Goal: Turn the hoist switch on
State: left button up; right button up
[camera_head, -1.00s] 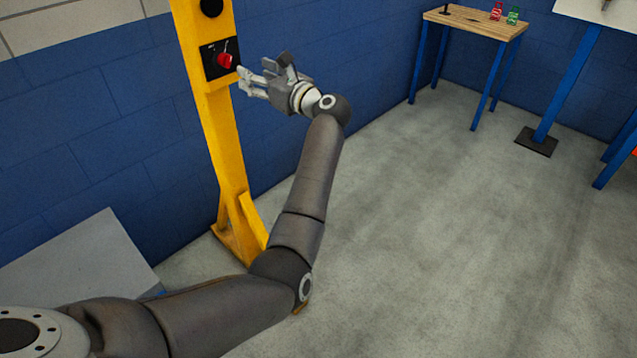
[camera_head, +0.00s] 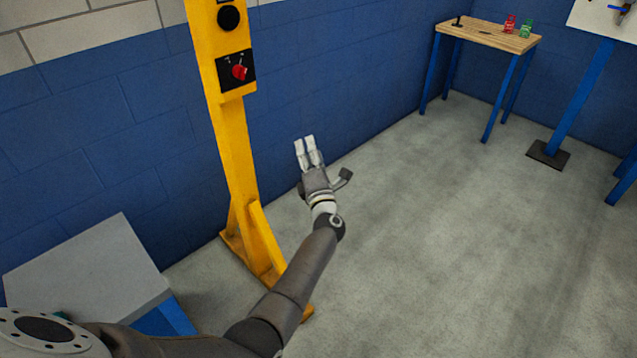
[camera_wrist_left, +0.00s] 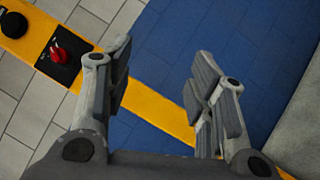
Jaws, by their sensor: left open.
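The hoist switch is a red knob (camera_head: 239,72) on a black plate (camera_head: 229,64), high on a yellow post (camera_head: 234,150). In the left wrist view the red knob (camera_wrist_left: 60,54) shows at the upper left, beyond the fingers. My left gripper (camera_head: 305,145) is to the right of the post and lower than the knob, clear of both. It is open and empty; in the left wrist view its two fingers (camera_wrist_left: 162,85) stand well apart. The knob's pointer is too small to read. My right gripper is not in view.
A round black button (camera_head: 229,18) sits above the knob. A grey-topped box (camera_head: 85,275) stands left of the post's foot. A wooden table (camera_head: 485,36) with red and green items is at the far right. The floor (camera_head: 430,240) between is clear.

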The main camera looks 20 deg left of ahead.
pick_arm(q)
jog(key=s+d+f+m+h, duration=0.1)
jog(key=d+f+m+h, duration=0.2)
jog(key=f+m, duration=0.3)
notch_tip(320, 180, down, 2)
jog(key=shift+s+d+t+h, duration=0.15)
jog(key=shift+s+t+h, duration=0.15)
